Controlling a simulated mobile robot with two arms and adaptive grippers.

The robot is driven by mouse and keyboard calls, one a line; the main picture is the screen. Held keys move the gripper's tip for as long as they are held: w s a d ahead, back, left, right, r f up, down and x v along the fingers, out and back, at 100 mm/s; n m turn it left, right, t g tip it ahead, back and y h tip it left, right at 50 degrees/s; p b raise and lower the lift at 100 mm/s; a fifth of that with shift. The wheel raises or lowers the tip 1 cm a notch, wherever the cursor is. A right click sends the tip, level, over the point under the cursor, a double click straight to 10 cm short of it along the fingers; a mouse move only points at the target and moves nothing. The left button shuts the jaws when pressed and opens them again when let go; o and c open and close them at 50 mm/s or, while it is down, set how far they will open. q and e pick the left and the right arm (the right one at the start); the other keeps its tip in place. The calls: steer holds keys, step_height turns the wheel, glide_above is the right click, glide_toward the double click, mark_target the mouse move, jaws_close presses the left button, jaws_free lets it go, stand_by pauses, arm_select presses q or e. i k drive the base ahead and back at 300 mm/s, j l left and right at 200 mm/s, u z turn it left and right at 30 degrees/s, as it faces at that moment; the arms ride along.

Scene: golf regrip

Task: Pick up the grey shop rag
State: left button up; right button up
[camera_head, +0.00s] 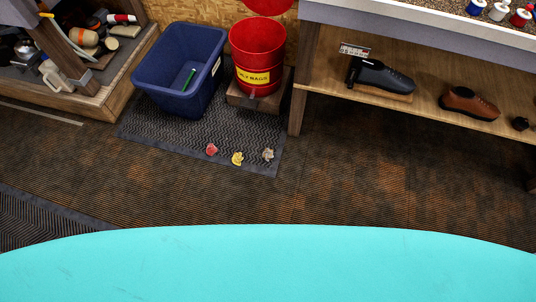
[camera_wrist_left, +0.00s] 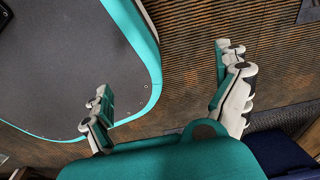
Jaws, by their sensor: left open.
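The grey shop rag (camera_head: 268,154) lies crumpled on the dark ribbed mat (camera_head: 225,135) in the head view, near the mat's front right corner. A yellow rag (camera_head: 237,158) and a red rag (camera_head: 211,149) lie to its left on the same mat, apart from each other. My left gripper (camera_wrist_left: 165,70) shows only in the left wrist view, with its two fingers spread wide and nothing between them. The grey rag does not show in that view. My right gripper is in neither view.
A blue bin (camera_head: 180,70) with a green object inside and a red oily-rags can (camera_head: 258,58) on a wooden block (camera_head: 240,96) stand behind the rags. A wooden shelf (camera_head: 430,105) with shoes is at right. The carpet (camera_head: 330,195) before the mat is clear.

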mark_target(267, 155)
steer(key=z, duration=0.45)
steer(key=i+j+z, duration=0.1)
steer(key=j+z, duration=0.55)
steer(key=z, duration=0.15)
steer(key=j+z, duration=0.65)
steer(key=z, duration=0.15)
